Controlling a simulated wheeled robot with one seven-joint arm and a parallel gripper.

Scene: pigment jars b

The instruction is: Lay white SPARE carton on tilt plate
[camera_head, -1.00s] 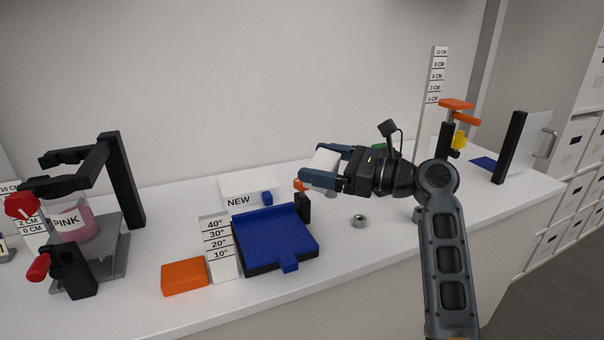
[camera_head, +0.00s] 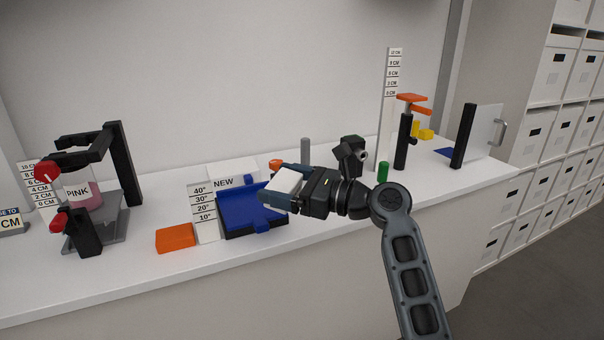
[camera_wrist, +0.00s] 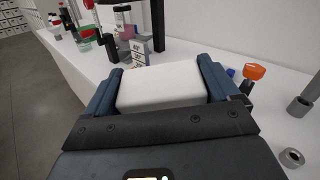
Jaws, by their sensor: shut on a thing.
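My gripper (camera_head: 283,188) is shut on a white carton (camera_head: 286,181), held above the counter at the right edge of the tilt plate. In the wrist view the carton (camera_wrist: 162,84) sits between the two blue-grey fingers; no lettering on it can be read. The blue tilt plate (camera_head: 237,209) stands on the counter with a tab at its front and an angle scale (camera_head: 204,210) on its left. My gripper and the carton hide part of its right side. Its surface that shows is bare.
A white box marked NEW (camera_head: 224,180) stands behind the plate. An orange block (camera_head: 175,237) lies in front left. A black stand with a PINK jar (camera_head: 80,193) is at the left. A grey post (camera_head: 305,150) and green cylinder (camera_head: 382,172) stand to the right.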

